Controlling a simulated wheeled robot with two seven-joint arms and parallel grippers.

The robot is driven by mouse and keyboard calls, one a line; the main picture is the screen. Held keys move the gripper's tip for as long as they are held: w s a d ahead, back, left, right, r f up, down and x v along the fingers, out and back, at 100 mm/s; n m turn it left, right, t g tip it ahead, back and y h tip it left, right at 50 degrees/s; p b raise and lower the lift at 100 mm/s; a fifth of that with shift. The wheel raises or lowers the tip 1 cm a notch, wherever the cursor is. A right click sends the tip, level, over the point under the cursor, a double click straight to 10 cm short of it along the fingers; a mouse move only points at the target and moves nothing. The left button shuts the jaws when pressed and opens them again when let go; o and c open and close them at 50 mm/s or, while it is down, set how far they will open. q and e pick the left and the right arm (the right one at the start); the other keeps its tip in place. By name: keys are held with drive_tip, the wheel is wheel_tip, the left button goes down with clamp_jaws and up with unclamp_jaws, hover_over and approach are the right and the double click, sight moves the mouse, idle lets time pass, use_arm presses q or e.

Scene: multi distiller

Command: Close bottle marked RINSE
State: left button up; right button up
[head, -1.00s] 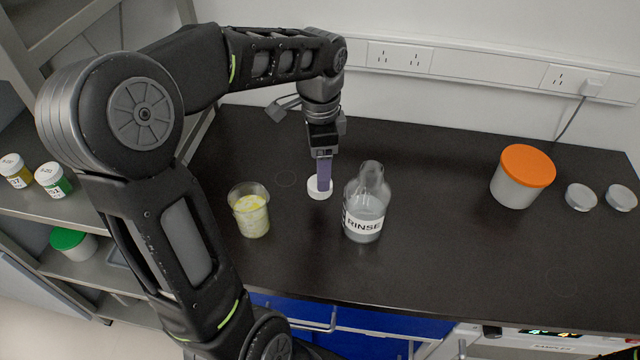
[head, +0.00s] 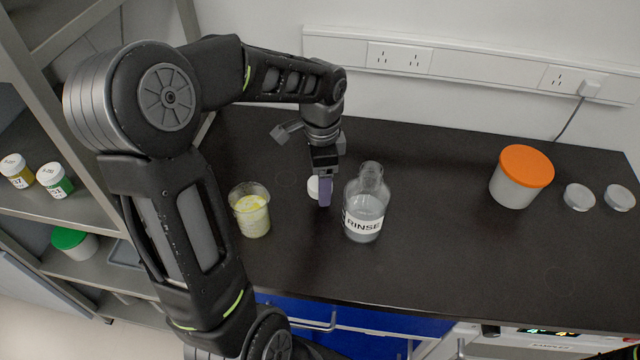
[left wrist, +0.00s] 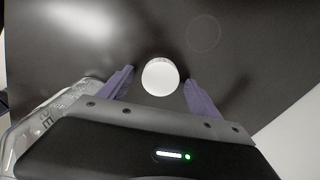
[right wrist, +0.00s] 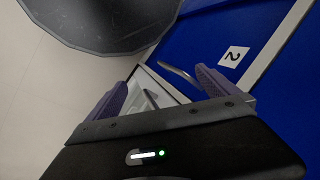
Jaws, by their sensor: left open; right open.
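The clear bottle marked RINSE (head: 364,212) stands upright on the black bench, with its neck open and no cap on it. It also shows at the left edge of the left wrist view (left wrist: 40,122). A round white cap (head: 313,187) lies on the bench to the bottle's left. My left gripper (head: 324,203) is open just above the cap, close to the bottle. In the left wrist view the cap (left wrist: 160,77) shows between the two spread purple fingers. My right gripper (right wrist: 165,88) is open and empty, low in front of the blue drawers.
A beaker of yellow contents (head: 251,212) stands left of the cap. Shelves (head: 30,190) with small jars stand at the left. The bench between bottle and tub is clear.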

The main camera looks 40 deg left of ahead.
use_arm(q)
drive_tip(key=c, duration=1.4)
drive_tip(key=shift+r, duration=0.1)
wheel_tip(320, 180, up, 10)
drive_tip(key=shift+f, duration=0.1)
idle(0.6)
